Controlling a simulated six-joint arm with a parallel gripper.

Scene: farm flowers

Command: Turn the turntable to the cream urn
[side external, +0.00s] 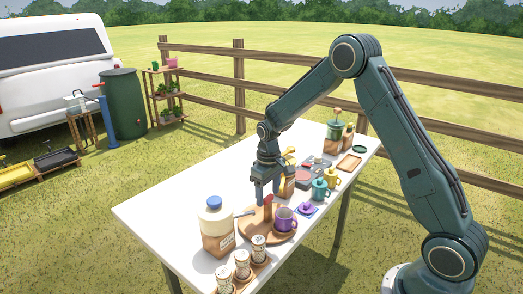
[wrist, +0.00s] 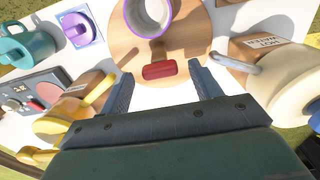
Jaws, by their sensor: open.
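The turntable (side external: 248,228) is a round wooden disc on the white table, with a purple mug (side external: 284,220) on it. The mug and disc (wrist: 192,32) also show at the top of the wrist view. A red upright grip (side external: 268,207) stands on the disc; in the wrist view the red grip (wrist: 158,70) lies between the fingertips. My gripper (side external: 266,201) is open and pointing down, its fingers on either side of the grip, with gaps visible. The cream urn (side external: 216,232), with a blue lid and a brown lower body, stands left of the disc, its spout toward it.
A yellow urn (wrist: 62,115) and a control panel (wrist: 28,100) stand on the opposite side. A teal mug (side external: 320,189) and a yellow mug (side external: 331,175) are behind. A green urn (side external: 335,136) is farther back.

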